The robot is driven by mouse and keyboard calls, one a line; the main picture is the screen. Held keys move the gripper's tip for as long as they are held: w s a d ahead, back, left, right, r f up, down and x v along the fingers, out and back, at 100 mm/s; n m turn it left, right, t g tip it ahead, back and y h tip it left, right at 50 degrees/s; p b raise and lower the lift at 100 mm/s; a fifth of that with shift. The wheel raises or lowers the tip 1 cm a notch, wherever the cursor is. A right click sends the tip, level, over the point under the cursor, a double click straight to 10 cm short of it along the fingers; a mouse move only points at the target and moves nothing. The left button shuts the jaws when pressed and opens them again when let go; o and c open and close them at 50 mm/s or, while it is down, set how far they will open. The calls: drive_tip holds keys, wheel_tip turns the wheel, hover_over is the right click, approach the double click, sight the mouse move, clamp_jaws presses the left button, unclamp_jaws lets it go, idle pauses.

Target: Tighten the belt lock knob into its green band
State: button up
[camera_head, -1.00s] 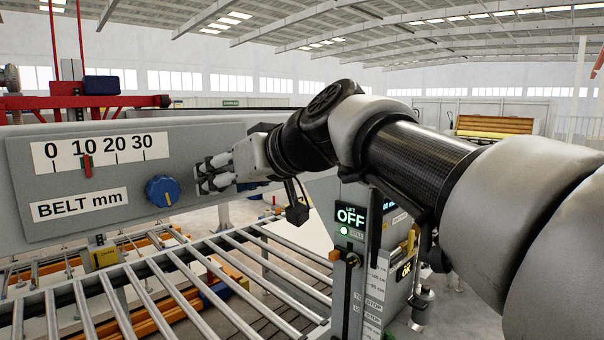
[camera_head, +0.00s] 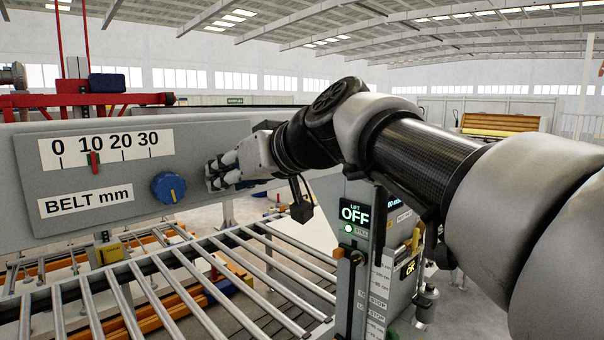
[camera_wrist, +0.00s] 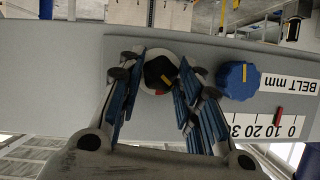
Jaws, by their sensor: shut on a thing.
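I cannot make out a green band. My gripper (camera_wrist: 160,78) is shut on the knob, its blue-padded fingers on both sides of it. In the head view my gripper (camera_head: 222,172) is at the grey panel (camera_head: 205,140), right of the blue knob (camera_head: 169,188), and hides the lock knob.
The belt scale (camera_head: 105,150) has a red and green pointer near 10. The blue knob (camera_wrist: 238,80) is close beside my fingers. A roller conveyor (camera_head: 190,270) runs below the panel. A lift post (camera_head: 354,215) reading OFF stands under my arm.

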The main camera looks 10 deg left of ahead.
drive_tip(key=shift+m+g+y+b, duration=0.4)
drive_tip(key=shift+m+b, duration=0.15)
drive_tip(key=shift+m, duration=0.35)
drive_tip(key=o, duration=1.1)
drive_tip(key=shift+c, duration=0.2)
drive_tip(key=shift+d, duration=0.15)
drive_tip(key=v, duration=1.2)
drive_tip(key=shift+w, duration=0.15)
